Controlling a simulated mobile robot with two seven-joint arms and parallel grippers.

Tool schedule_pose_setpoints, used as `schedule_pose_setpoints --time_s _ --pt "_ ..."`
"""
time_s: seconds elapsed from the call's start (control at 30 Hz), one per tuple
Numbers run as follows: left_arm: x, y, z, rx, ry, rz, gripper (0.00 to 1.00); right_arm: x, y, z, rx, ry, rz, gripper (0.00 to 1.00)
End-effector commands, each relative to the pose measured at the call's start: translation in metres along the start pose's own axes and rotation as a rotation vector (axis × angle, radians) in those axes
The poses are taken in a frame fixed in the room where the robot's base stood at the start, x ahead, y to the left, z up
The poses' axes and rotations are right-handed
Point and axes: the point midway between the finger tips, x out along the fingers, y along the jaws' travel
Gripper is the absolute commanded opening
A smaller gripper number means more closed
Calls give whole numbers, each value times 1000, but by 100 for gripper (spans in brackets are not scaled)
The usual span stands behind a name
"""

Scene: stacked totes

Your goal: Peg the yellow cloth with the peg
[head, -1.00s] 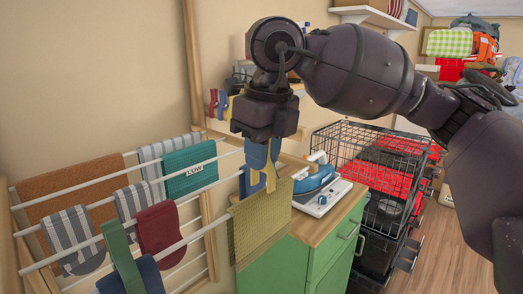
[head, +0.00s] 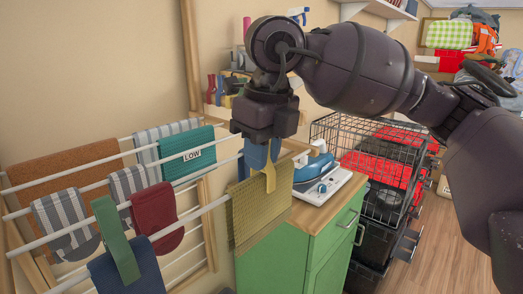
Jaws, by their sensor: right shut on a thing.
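The yellow cloth (head: 258,215) hangs over the front rail of the drying rack (head: 190,214), near the rail's right end. My right gripper (head: 264,142) points down just above that cloth and is shut on a peg. The peg's yellow leg (head: 270,179) overlaps the cloth's upper edge in the picture. A blue part (head: 256,157) shows beside it under the jaws; I cannot tell whether it is part of the same peg. Whether the peg's legs straddle the rail and cloth is hidden. My left gripper is not in view.
A maroon cloth (head: 153,215), striped cloths and a teal cloth (head: 187,154) hang nearby. A blue iron (head: 318,168) stands on the green cabinet (head: 325,245); a wire crate (head: 375,165) is further right.

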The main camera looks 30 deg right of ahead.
Motion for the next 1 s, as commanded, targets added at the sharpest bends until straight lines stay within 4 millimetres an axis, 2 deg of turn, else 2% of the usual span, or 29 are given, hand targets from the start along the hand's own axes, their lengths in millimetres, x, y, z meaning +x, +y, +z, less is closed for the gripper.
schedule_pose_setpoints --time_s 0.2,0.23,0.4,0.77,0.87,1.0 --pt "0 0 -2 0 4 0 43 0 0 0 0 -1 0 0" --pt "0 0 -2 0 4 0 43 0 0 0 0 -1 0 23" --pt "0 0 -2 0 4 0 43 0 0 0 0 -1 0 48" --pt "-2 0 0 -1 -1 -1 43 -5 0 0 0 -3 -1 48" --pt "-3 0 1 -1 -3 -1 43 -16 0 0 0 -4 -1 48" --pt "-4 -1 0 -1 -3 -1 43 -41 0 1 1 -5 -1 48"
